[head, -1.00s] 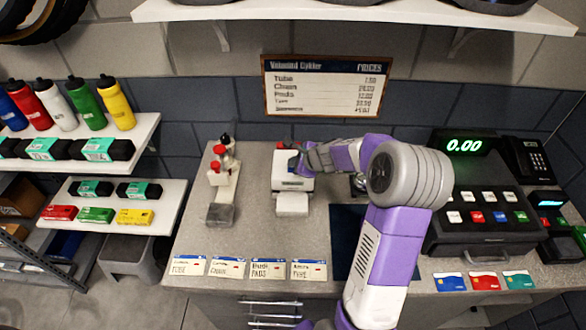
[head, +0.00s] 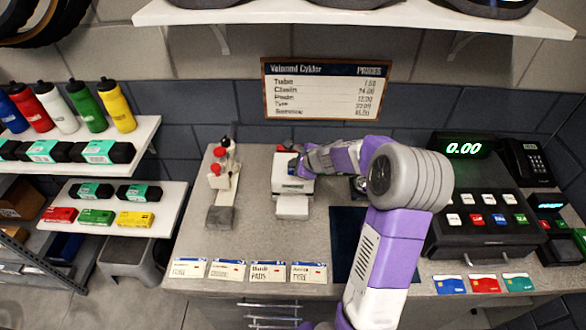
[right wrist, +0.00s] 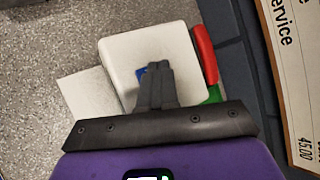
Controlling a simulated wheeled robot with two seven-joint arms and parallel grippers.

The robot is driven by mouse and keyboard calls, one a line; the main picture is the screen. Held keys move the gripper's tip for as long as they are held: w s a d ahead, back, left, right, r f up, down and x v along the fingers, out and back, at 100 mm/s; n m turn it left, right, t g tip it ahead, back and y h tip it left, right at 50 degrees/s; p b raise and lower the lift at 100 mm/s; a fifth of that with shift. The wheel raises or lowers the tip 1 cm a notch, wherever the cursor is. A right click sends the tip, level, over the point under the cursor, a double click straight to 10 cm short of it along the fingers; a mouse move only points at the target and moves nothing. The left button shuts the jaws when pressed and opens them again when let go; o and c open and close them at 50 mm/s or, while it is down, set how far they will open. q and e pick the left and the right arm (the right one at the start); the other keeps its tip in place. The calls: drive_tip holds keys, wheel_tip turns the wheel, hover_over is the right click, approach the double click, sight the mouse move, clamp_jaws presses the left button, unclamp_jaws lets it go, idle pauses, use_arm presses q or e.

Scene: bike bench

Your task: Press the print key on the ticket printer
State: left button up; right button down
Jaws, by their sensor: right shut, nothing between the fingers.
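The ticket printer (head: 283,182) is a small white box on the counter, with a white paper slip (head: 292,207) at its front. My right gripper (head: 297,168) reaches in from the right, over the printer's top. In the right wrist view the printer (right wrist: 125,50) lies under my shut, empty right fingers (right wrist: 155,66). A blue key (right wrist: 140,76) shows at the fingertips, partly hidden by them. I cannot tell whether the fingertips touch it. The paper slip (right wrist: 90,105) also shows in that view. My left gripper is not in view.
A red and green piece (right wrist: 205,55) stands along the printer's wall side. A stand with red-topped items (head: 220,175) is to the left. The cash register (head: 485,220) is at the right. Several price cards (head: 268,272) line the front edge. The counter between is clear.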

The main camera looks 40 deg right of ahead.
drive_tip(key=shift+r, duration=0.35)
wheel_tip(320, 180, up, 6)
drive_tip(key=p, duration=0.5)
drive_tip(key=shift+f+p, duration=0.1)
drive_tip(key=shift+p, duration=0.2)
idle(0.5)
